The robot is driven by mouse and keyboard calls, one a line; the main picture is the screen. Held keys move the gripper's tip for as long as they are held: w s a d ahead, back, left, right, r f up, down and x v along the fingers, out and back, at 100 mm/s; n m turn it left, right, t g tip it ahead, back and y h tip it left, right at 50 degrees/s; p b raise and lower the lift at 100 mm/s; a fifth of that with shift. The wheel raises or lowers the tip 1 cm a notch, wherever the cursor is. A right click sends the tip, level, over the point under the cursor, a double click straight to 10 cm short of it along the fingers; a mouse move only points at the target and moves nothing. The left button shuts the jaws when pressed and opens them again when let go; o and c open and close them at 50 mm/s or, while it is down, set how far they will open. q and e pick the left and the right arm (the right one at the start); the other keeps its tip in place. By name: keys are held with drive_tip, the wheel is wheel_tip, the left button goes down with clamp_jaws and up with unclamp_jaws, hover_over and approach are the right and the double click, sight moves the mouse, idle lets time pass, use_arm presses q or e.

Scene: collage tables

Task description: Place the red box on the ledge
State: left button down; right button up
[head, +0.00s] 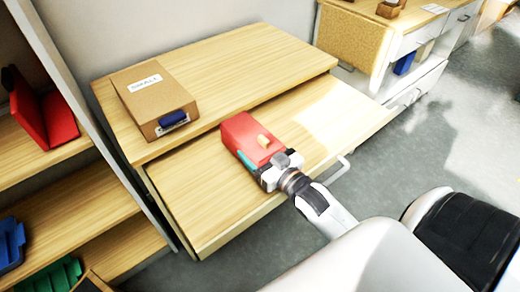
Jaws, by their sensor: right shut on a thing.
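The red box (247,138) is over the lower, front wooden surface, close to the edge of the raised wooden top. My right gripper (270,162) is shut on the red box at its near side. A small yellowish piece shows on the box's top and a teal strip along its lower near-left side. I cannot tell whether the box touches the surface under it. The raised wooden ledge (235,62) runs behind the lower surface (210,195). My left gripper is not in view.
A cardboard box (150,92) with a white label stands on the ledge's left part; its right part is clear. A shelf unit (95,215) at the left holds a red bin (45,120) and blue and green bins. A cabinet (350,40) stands at the back right.

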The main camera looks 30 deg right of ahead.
drive_tip(key=shift+f, duration=0.1)
drive_tip(key=shift+f, duration=0.1)
drive_tip(key=shift+s+f, duration=0.15)
drive_tip(key=shift+f, duration=0.4)
drive_tip(key=o, duration=1)
drive_tip(key=shift+s+a+f, duration=0.1)
drive_tip(key=shift+f, duration=0.05)
drive_tip(key=shift+o, duration=0.2)
drive_tip(key=shift+r, duration=0.55)
drive_tip(key=s, duration=0.7)
drive_tip(key=s+d, duration=0.1)
drive_tip(key=s, duration=0.2)
drive_tip(key=shift+s+r+b, duration=0.2)
drive_tip(key=shift+r+b, duration=0.05)
drive_tip(key=shift+b, duration=0.15)
drive_tip(key=shift+s+d+r, duration=0.1)
drive_tip(key=shift+s+r, duration=0.05)
drive_tip(key=shift+s, duration=0.35)
